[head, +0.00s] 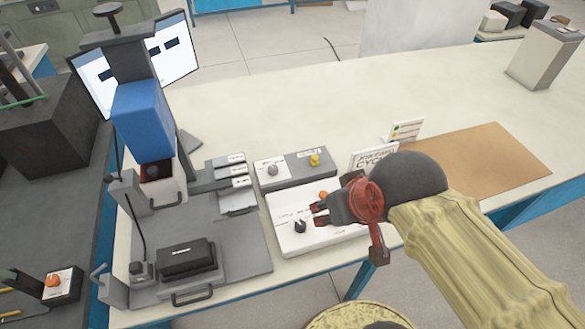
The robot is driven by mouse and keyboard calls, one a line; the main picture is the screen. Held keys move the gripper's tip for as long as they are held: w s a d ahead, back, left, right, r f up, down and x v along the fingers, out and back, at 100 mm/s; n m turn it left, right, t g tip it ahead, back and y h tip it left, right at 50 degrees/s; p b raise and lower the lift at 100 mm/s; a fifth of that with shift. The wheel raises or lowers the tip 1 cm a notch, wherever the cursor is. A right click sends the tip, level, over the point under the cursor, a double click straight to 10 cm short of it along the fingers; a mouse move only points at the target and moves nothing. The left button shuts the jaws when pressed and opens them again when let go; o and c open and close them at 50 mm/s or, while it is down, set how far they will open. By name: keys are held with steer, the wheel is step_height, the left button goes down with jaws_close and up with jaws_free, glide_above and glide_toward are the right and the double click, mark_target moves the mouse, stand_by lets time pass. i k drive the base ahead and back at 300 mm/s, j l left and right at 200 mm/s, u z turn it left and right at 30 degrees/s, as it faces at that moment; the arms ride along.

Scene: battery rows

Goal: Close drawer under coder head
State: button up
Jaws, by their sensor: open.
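The coder head (150,118) is a blue block on a dark column at the left of the bench. Below it is a pale box-like drawer (168,188) with a dark handle on its front and a dark red part with a round black piece at its top. I cannot tell how far the drawer stands out. My gripper (317,213) is open and empty, well to the right of the drawer. Its fingers are over a white control panel (290,240) with a black knob (300,227), and I cannot tell if they touch it.
A grey base plate (240,260) carries a black block (186,259) and has a handle at its front edge. A grey box with a yellow button (315,160) and small labelled blocks (231,170) lie between drawer and gripper. A brown mat (480,160) lies right.

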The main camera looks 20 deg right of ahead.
mark_target(208, 277)
steer(key=u, duration=1.5)
steer(key=z, duration=0.25)
